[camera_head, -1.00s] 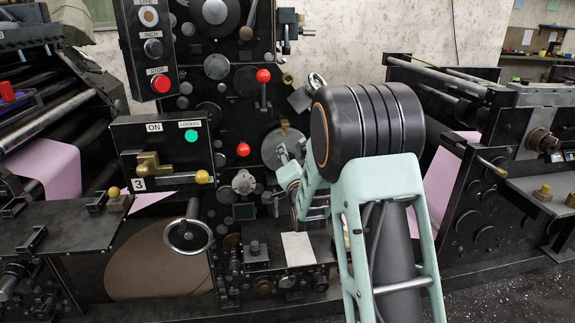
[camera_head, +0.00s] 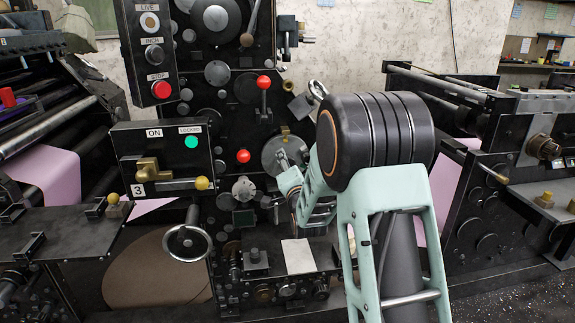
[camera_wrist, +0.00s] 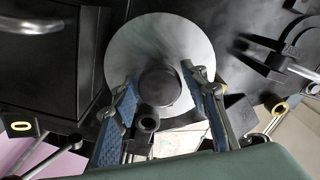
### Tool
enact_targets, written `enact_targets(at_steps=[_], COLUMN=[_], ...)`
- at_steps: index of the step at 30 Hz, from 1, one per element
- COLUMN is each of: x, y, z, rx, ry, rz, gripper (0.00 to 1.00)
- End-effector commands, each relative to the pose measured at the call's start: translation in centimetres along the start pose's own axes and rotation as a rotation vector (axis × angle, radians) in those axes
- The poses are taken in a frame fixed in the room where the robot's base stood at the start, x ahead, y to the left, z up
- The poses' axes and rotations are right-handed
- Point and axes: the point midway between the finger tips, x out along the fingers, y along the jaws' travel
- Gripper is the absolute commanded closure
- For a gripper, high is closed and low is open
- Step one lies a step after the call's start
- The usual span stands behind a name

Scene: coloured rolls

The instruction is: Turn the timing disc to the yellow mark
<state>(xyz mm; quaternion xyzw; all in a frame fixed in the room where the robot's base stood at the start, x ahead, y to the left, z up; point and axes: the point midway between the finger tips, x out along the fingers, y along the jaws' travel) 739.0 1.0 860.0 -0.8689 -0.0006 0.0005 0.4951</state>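The timing disc appears to be the grey disc (camera_head: 274,153) on the black machine front, partly covered by my arm in the head view. In the wrist view the disc (camera_wrist: 150,35) faces me, with a dark round hub (camera_wrist: 160,85) and a black knob (camera_wrist: 147,121) below it. My gripper (camera_wrist: 160,80) is open, its blue-padded fingers spread on either side of the hub and knob. They appear apart from both; contact with the disc cannot be told. A small yellowish piece (camera_head: 285,130) sits at the disc's top edge in the head view. I cannot confirm it is the yellow mark.
A red-knobbed lever (camera_head: 264,84) and another red knob (camera_head: 243,156) are left of the disc. A control box (camera_head: 150,140) with a yellow-tipped handle is further left. A handwheel (camera_head: 188,241) is below it. In the wrist view, a dark clamp-like part (camera_wrist: 272,65) is at right.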

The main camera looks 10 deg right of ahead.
Motion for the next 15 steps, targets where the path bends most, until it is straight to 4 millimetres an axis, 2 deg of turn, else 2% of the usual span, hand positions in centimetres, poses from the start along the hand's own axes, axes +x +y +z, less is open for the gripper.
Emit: enact_targets(at_steps=[7,15], x=[-1.4,-6.5], y=[0.0,0.0], z=[-0.1,-0.1], rx=[0.0,-0.001], ry=[0.001,0.001], rz=[0.001,0.002], gripper=[0.59,0.59])
